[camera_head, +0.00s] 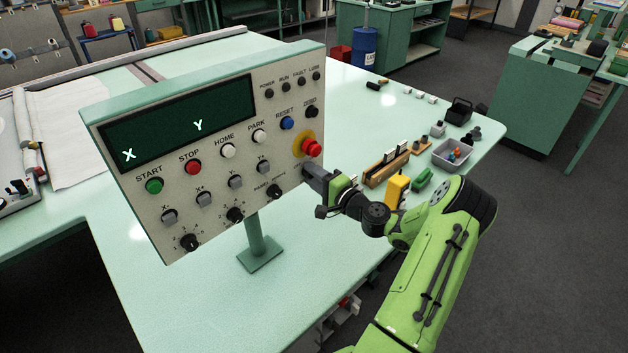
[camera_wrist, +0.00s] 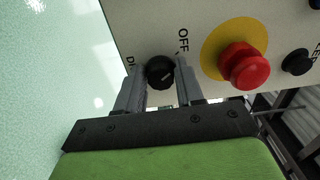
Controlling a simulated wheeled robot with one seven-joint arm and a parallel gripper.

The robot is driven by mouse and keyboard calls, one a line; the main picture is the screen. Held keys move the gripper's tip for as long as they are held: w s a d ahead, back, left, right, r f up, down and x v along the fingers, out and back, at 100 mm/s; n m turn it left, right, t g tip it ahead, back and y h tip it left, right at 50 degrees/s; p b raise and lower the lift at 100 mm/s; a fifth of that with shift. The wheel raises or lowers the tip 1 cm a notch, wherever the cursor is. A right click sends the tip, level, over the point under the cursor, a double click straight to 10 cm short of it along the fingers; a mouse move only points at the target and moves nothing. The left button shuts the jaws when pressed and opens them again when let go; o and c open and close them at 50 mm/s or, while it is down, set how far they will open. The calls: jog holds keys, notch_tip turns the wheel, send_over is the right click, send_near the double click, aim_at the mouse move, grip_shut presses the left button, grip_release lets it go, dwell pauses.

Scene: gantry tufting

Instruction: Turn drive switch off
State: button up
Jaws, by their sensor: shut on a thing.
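The control panel (camera_head: 130,185) stands on a post on the table, tilted, with a dark screen showing X and Y. The drive switch (camera_wrist: 160,72) is a small black round knob at the panel's lower right, below the red emergency stop (camera_wrist: 243,66). OFF is printed beside the knob, and a partly hidden label starts with D. A light pointer line shows on the knob face. My gripper (camera_wrist: 160,82) is shut on the knob, one finger on each side. In the head view my gripper (camera_head: 314,176) covers the knob.
The red emergency stop (camera_head: 312,148) on its yellow ring is close above my gripper. A black knob (camera_head: 274,191) sits to the left. A wooden block rack (camera_head: 386,168), a yellow item (camera_head: 397,190) and a grey bin (camera_head: 452,153) stand right of the panel.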

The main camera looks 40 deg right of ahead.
dwell(0.4)
jog(key=o, duration=1)
jog(key=s, duration=0.8)
jog(key=s+b, duration=0.1)
jog(key=s, duration=0.6)
jog(key=shift+s+d, duration=0.2)
jog(key=shift+s, duration=0.2)
